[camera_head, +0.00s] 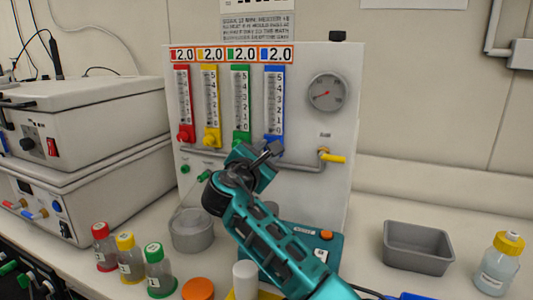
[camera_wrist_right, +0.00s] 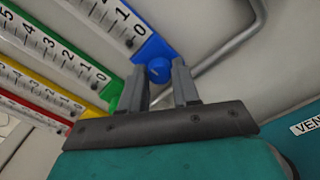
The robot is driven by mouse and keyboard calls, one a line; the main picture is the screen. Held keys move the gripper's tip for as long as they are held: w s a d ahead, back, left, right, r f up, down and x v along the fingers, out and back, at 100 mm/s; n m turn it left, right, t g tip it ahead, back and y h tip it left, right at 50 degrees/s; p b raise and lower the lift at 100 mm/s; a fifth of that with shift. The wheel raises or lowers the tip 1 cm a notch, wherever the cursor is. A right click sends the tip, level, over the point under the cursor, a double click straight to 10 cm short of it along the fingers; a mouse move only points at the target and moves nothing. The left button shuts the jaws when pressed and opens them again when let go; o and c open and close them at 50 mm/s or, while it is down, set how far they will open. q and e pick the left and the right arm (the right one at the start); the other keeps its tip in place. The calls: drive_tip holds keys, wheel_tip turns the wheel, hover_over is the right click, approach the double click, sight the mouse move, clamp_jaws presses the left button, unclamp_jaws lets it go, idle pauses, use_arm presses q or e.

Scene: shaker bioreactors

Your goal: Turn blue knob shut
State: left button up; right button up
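The blue knob (camera_wrist_right: 159,72) sits at the foot of the blue-framed flow meter (camera_head: 274,98), the rightmost of the row on the white panel. In the head view my right gripper (camera_head: 268,150) is in front of the foot of this meter and mostly hides the knob. In the right wrist view the two fingers are apart, with the blue knob showing between their tips. Gaps show on both sides of the knob. I cannot tell whether the tips reach past its face. My left gripper is out of view.
The green knob (camera_head: 242,138), yellow knob (camera_head: 210,138) and red knob (camera_head: 186,133) stand left of the blue one. A grey pipe (camera_wrist_right: 222,52) runs close by, leading to a yellow valve handle (camera_head: 335,158). Bottles and a grey bin (camera_head: 417,247) stand on the bench.

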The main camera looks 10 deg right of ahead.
drive_tip(key=o, duration=0.4)
drive_tip(key=b+v, duration=0.1)
drive_tip(key=v, duration=1.2)
